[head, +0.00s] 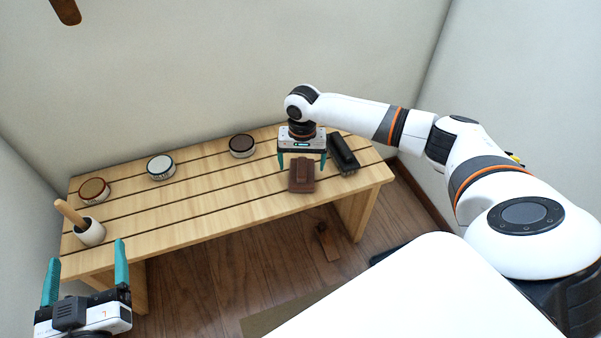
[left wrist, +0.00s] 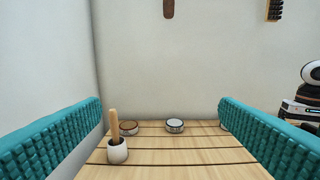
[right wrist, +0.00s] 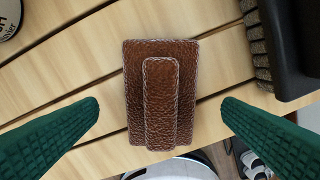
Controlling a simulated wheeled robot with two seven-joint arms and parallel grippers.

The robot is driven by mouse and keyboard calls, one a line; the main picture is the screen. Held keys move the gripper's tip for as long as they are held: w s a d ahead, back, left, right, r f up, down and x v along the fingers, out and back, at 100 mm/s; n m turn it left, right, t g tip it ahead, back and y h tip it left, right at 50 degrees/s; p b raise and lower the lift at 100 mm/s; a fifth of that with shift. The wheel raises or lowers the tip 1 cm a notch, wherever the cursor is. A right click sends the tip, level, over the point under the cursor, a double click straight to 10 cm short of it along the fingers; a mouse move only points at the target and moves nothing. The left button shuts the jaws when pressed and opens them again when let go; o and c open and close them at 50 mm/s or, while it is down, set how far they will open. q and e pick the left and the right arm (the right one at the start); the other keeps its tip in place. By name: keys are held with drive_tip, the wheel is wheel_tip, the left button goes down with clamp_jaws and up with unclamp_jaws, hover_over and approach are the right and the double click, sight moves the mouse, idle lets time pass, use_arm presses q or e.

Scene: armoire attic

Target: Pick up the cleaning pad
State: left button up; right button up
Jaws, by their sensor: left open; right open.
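The cleaning pad looks like a brown, stitched leather-like block with a raised strip on top; it lies flat near the right end of the slatted bench in the head view (head: 302,178). In the right wrist view the pad (right wrist: 133,80) sits in the middle, between and beyond the fingertips. My right gripper (head: 302,165) is open, pointing down above the pad, and nothing is between its fingers. My left gripper (head: 84,270) is open and empty, in front of the bench's left end. Its teal fingers also frame the left wrist view (left wrist: 165,125).
A black brush (head: 343,153) lies close right of the pad. Round tins (head: 242,146), (head: 161,167) and (head: 94,190) stand along the back of the wooden bench (head: 215,205). A white pot with a wooden handle (head: 90,233) stands at the left end. Walls are close behind.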

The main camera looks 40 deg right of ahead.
sight(302, 166)
wheel_tip(302, 166, down, 3)
drive_tip(key=shift+r+b, duration=0.1)
drive_tip(key=shift+b, duration=0.55)
drive_tip(key=shift+f, duration=0.2)
use_arm(q)
wheel_tip(302, 166, up, 6)
drive_tip(key=s+t+h, duration=0.1)
drive_tip(key=t, duration=0.3)
drive_tip(key=shift+d+h, duration=0.35)
drive_tip(key=shift+h, duration=0.05)
use_arm(e)
drive_tip(key=shift+c, duration=0.2)
drive_tip(key=c, duration=1)
use_arm(q)
drive_tip(key=shift+w+a, duration=0.1)
drive_tip(key=shift+a, duration=0.2)
use_arm(e)
drive_tip(key=shift+c, duration=0.2)
drive_tip(key=shift+r, duration=0.15)
